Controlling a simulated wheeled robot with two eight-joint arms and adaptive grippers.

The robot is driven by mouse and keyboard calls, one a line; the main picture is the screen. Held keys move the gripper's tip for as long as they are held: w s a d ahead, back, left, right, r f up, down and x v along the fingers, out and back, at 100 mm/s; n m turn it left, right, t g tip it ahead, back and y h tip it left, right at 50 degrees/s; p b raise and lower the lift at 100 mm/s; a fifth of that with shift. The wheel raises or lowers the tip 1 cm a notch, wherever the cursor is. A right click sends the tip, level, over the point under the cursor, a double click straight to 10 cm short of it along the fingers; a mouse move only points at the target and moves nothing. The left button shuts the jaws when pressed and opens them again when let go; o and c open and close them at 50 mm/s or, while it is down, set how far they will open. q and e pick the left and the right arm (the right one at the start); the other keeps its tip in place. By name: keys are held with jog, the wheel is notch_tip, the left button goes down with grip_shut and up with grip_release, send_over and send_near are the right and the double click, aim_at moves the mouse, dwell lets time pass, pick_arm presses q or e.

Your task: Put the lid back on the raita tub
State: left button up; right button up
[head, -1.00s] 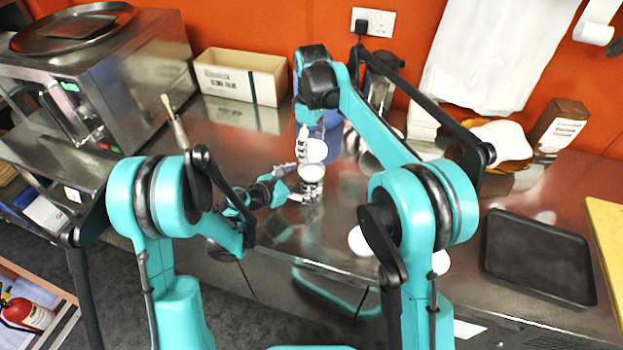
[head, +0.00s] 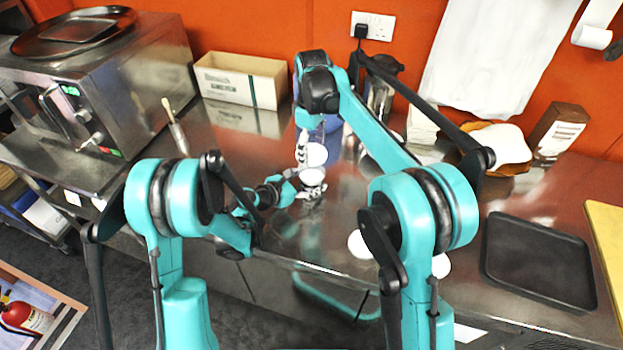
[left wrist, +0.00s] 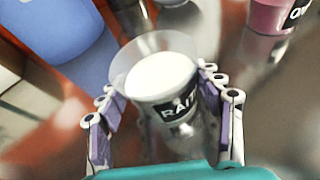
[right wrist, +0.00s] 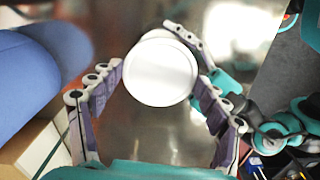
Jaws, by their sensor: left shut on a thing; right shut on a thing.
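The raita tub (left wrist: 178,112) is a small cup with a dark label and white contents. My left gripper (left wrist: 165,105) is shut around it and holds it upright or nearly so. In the head view the tub (head: 312,178) is just below the lid (head: 314,155). The lid is a round white disc, held by my right gripper (head: 303,150) above the tub. In the right wrist view the lid (right wrist: 160,72) sits between the fingers of my right gripper (right wrist: 160,85) and hides most of the tub. The exact gap between lid and tub cannot be told.
A blue container (left wrist: 55,40) stands close behind the grippers. A black tray (head: 538,258) lies at the right. A carton (head: 240,77) is at the back left. The steel counter front is mostly clear.

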jog(key=shift+f, duration=2.4)
jog(key=shift+f, duration=0.9)
jog(key=shift+f, duration=0.6)
jog(key=o, duration=0.8)
jog(key=shift+c, duration=0.2)
jog(key=shift+r, duration=0.1)
